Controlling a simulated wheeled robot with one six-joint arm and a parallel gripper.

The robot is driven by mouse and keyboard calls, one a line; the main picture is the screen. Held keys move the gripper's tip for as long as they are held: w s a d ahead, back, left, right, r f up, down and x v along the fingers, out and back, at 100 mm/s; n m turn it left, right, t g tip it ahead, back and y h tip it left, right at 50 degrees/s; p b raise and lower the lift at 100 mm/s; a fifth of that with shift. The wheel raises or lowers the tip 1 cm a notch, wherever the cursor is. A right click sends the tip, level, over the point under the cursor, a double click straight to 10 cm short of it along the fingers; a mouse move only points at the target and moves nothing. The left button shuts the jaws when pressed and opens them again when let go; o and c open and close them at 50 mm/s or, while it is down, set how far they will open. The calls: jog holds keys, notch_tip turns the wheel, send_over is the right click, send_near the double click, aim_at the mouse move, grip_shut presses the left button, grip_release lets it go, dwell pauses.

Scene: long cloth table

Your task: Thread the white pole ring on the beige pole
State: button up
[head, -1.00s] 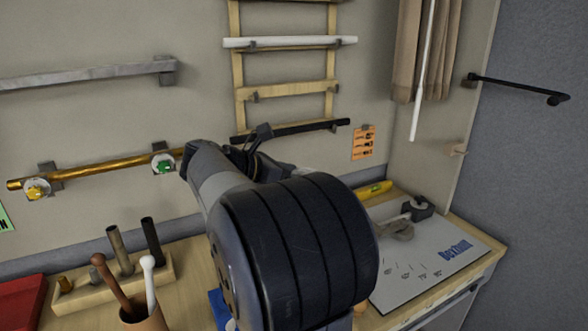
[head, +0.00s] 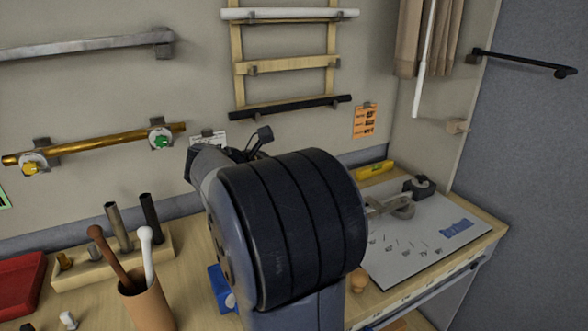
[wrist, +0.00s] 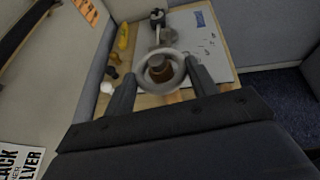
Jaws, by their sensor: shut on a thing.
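In the wrist view my gripper (wrist: 160,71) is shut on a pale white ring (wrist: 142,72). The ring sits between the two fingertips, its hole facing the camera, and a brown object shows through it. In the head view my arm hides the gripper and the ring. A beige wooden bar (head: 292,63) runs level across the ladder-like rack on the back wall, with small brackets near its ends. I cannot tell for sure that it is the beige pole. The ring is not seen around any pole.
A white pole (head: 290,14) and a black pole (head: 290,108) are on the same rack. A brass pole (head: 100,146) with two tagged discs is at left. A brown cup (head: 146,303) with tools stands on the bench. A white sheet (head: 420,238) lies at right.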

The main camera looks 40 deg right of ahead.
jog(key=shift+f, duration=0.2)
jog(key=o, duration=1)
jog(key=shift+o, duration=0.2)
jog(key=v, duration=1.1)
jog(key=shift+d, duration=0.15)
jog(key=x, duration=0.3)
jog(key=r+x, duration=0.1)
jog(key=x, duration=0.2)
jog(key=p+x, duration=0.1)
jog(key=x, duration=0.3)
jog(key=shift+d+r, duration=0.2)
jog(key=shift+d, duration=0.15)
jog(key=shift+s+r, duration=0.1)
jog(key=shift+r, duration=0.4)
